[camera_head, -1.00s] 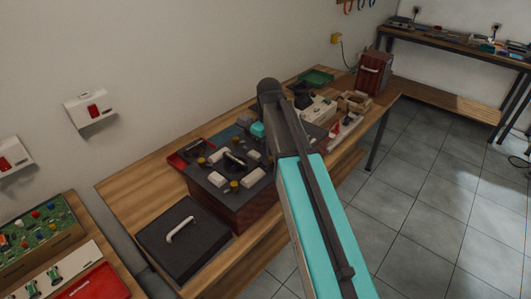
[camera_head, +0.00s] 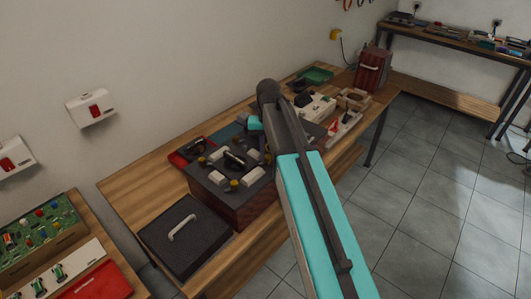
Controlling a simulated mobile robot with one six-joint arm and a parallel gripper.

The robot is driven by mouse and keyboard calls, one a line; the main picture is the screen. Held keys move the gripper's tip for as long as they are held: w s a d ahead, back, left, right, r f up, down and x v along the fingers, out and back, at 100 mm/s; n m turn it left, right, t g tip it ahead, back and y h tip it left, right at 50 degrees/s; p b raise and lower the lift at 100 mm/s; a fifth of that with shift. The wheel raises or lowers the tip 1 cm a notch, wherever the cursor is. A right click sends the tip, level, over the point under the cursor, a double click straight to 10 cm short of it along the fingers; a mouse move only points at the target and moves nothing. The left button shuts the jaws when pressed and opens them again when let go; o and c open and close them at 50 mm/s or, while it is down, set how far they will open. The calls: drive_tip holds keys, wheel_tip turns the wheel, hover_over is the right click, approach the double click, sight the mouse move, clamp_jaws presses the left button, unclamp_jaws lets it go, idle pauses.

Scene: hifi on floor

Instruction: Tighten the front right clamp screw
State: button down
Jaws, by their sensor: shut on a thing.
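A dark-topped box (camera_head: 207,172) with reddish-brown sides stands on the wooden bench. Its top carries pale blocks, dark handle-like parts and yellow clamp screws, one near the front edge (camera_head: 234,184) and one at the left (camera_head: 202,161). Another yellow screw (camera_head: 268,158) shows at the right side, close to my arm. My gripper (camera_head: 262,143) is over the right part of the box top, below my teal wrist. It is small, dark and partly hidden by my arm. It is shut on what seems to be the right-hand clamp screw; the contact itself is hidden.
A dark lidded case (camera_head: 165,245) with a pale handle lies left of the box. A red tray (camera_head: 178,160) is behind it. Pale boxes (camera_head: 316,106), a green tray (camera_head: 318,75) and a red case (camera_head: 372,72) stand farther along. Tiled floor is clear to the right.

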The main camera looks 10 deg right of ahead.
sight(268, 156)
drive_tip(key=shift+s+m+p, duration=0.15)
drive_tip(key=shift+m+p, duration=0.15)
drive_tip(key=shift+m, duration=1.9)
drive_tip(key=c, duration=1.6)
unclamp_jaws()
drive_tip(key=shift+o, duration=0.2)
drive_tip(key=shift+r, duration=0.2)
wheel_tip(268, 156, up, 14)
drive_tip(key=p, duration=0.9)
drive_tip(key=shift+f, duration=0.25)
